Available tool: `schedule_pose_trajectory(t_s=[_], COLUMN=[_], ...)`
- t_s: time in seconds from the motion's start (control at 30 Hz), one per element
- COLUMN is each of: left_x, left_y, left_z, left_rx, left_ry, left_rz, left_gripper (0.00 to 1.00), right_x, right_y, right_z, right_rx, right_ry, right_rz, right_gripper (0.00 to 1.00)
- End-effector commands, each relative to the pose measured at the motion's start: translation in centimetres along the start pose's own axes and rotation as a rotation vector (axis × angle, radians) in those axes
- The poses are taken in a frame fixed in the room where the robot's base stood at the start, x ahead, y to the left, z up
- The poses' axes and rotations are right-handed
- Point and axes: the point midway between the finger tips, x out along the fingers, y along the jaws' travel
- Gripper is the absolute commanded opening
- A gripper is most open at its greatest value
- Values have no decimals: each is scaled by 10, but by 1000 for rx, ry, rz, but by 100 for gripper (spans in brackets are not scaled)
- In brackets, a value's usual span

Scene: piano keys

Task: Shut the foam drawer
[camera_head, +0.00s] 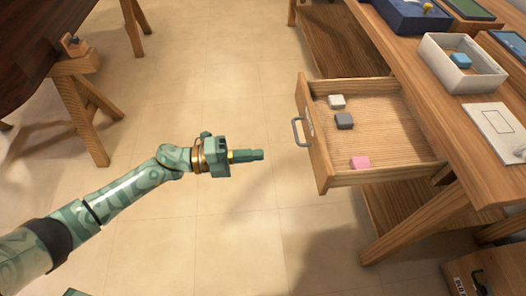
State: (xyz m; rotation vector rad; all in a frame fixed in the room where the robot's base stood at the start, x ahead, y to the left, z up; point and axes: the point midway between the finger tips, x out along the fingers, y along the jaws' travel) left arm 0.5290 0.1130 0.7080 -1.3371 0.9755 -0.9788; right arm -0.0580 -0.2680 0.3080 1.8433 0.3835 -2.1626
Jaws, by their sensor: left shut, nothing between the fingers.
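The open wooden drawer (390,178) sticks out to the left from under the workbench on the right. Its front panel faces left and carries a grey metal handle (296,132). Inside lie a white block (337,101), a dark grey block (344,121) and a pink block (360,162). My left gripper (262,155) is shut and empty, pointing right, left of the drawer front and apart from it. My right gripper is not in view.
The wooden bench (440,117) holds a white tray (434,54) with a blue block (461,60), a dark blue bin (398,18) and a white sheet (497,128). Another drawer or cabinet (490,268) shows at lower right. Tiled floor (240,75) left of the drawer is clear.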

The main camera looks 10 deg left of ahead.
Motion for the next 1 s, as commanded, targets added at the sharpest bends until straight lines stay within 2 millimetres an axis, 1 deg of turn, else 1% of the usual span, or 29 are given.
schedule_pose_trajectory(t_s=[0.03, 0.17, 0.3, 0.4, 0.5, 0.6, 0.7, 1.0], left_x=[10, 39, 69, 88, 102, 111, 117, 119], left_y=[1, 2, 2, 3, 2, 2, 2, 0], left_z=[0, 0, 1, 1, 1, 1, 1, 1], left_rx=[0, -2, -3, -4, -5, -4, -5, -4], left_ry=[1, 0, -1, -2, -3, -3, -4, -4], left_rz=[-3, -3, -3, -3, -2, -1, 0, 0], left_gripper=[0, 0, 0, 0, 0, 0, 0, 0], right_x=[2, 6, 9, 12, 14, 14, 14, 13], right_y=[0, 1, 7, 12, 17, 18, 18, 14], right_z=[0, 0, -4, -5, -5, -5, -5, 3], right_rx=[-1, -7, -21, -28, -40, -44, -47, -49], right_ry=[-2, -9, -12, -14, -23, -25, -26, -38], right_rz=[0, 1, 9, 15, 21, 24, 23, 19], right_gripper=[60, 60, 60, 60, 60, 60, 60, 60])
